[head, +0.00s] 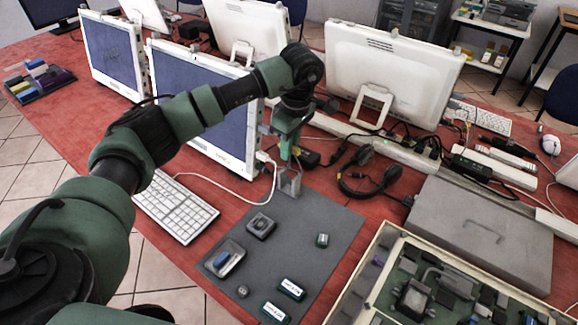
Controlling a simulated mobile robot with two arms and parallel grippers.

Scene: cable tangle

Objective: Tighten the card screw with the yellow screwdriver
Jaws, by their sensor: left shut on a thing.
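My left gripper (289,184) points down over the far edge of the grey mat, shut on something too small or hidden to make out. No yellow screwdriver can be made out. The open computer case (372,258) at the lower right holds a green board with several parts; its lower part is cut off by the frame. The card and its screw cannot be told apart there. My left gripper is left of and beyond the case, clear of it. My right gripper is out of view.

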